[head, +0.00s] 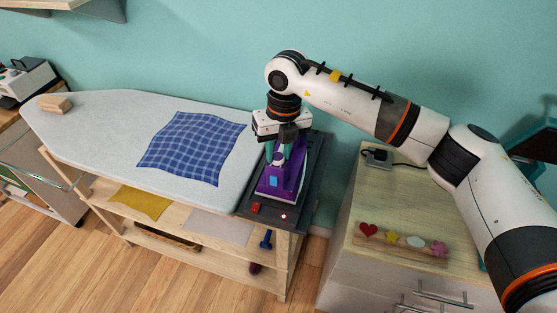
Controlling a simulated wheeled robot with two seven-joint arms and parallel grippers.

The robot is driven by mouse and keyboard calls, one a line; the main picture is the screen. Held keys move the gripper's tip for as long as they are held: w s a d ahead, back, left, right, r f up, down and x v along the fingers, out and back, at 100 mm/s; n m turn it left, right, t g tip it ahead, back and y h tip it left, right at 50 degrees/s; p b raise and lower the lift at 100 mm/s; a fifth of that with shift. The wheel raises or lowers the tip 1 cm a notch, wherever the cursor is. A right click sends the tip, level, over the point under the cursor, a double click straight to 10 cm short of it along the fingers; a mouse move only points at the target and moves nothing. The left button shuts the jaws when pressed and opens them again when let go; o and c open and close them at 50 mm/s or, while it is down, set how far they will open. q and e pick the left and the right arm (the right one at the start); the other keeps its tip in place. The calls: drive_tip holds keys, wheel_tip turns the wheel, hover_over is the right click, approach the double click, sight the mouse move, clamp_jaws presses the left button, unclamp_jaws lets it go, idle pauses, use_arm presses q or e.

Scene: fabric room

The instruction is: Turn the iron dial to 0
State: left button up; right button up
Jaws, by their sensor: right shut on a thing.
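A purple iron (289,184) rests on the dark stand at the right end of the ironing board. My right gripper (281,158) reaches down over the iron from above, its fingers shut at the iron's top. They appear to be on the dial, which they hide, so its setting cannot be read. My left gripper is not in view.
The ironing board (100,125) carries a blue checked cloth (192,146) and a wooden block (54,104). The dark stand (318,180) has a red switch (256,208). A cabinet (380,205) on the right holds a tray with small shapes (403,240).

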drive_tip(key=n+b, duration=0.3)
drive_tip(key=shift+w+f, duration=0.1)
drive_tip(key=shift+f, duration=0.1)
drive_tip(key=n+b, duration=0.2)
drive_tip(key=n, duration=0.1)
drive_tip(key=shift+r+n+b, duration=0.1)
drive_tip(key=shift+n+b, duration=0.2)
drive_tip(key=shift+b, duration=0.1)
drive_tip(key=n+b, duration=0.1)
drive_tip(key=n, duration=0.1)
drive_tip(key=shift+n+g+h+b, duration=0.3)
drive_tip(key=n+b, duration=0.1)
drive_tip(key=n, duration=0.2)
drive_tip(key=shift+a+r+n, duration=0.1)
drive_tip(key=shift+n, duration=0.2)
drive_tip(key=n+b, duration=0.1)
drive_tip(key=n, duration=0.2)
drive_tip(key=shift+n+h, duration=0.3)
drive_tip(key=shift+n, duration=0.1)
drive_tip(key=n, duration=0.4)
drive_tip(key=shift+a+b, duration=0.1)
drive_tip(key=shift+b, duration=0.2)
drive_tip(key=n, duration=0.5)
drive_tip(key=shift+r+h, duration=0.1)
drive_tip(key=shift+h, duration=0.2)
drive_tip(key=n, duration=0.4)
drive_tip(key=shift+n+t, duration=0.4)
